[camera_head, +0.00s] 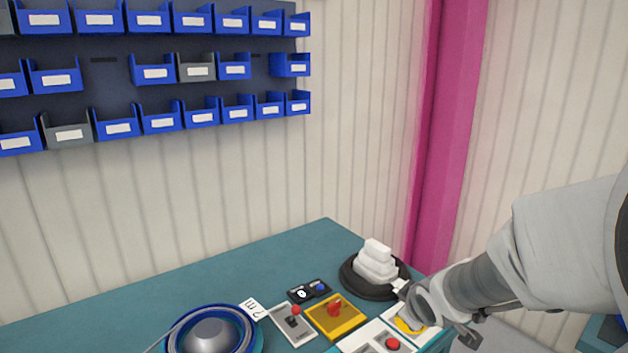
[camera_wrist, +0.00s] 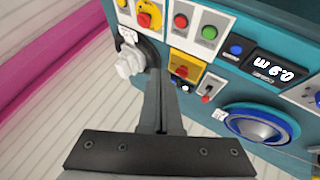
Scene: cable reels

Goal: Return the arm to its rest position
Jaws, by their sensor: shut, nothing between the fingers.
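My gripper (camera_wrist: 158,76) is shut and empty in the wrist view. Its dark fingers lie together and point towards the bench's control panels, overlapping the gap between the black round base and the yellow switch. In the head view my arm reaches in from the right, and its end is over the right end of the teal bench (camera_head: 215,278). The fingertips are hard to make out there. It is close to a white stepped block (camera_head: 376,264) on a black round base (camera_head: 347,278), and partly covers a white panel with a yellow part (camera_head: 408,325).
A blue-rimmed reel (camera_head: 210,335) is front left. Blue bins (camera_head: 160,119) hang behind; a pink column (camera_head: 447,130) stands right.

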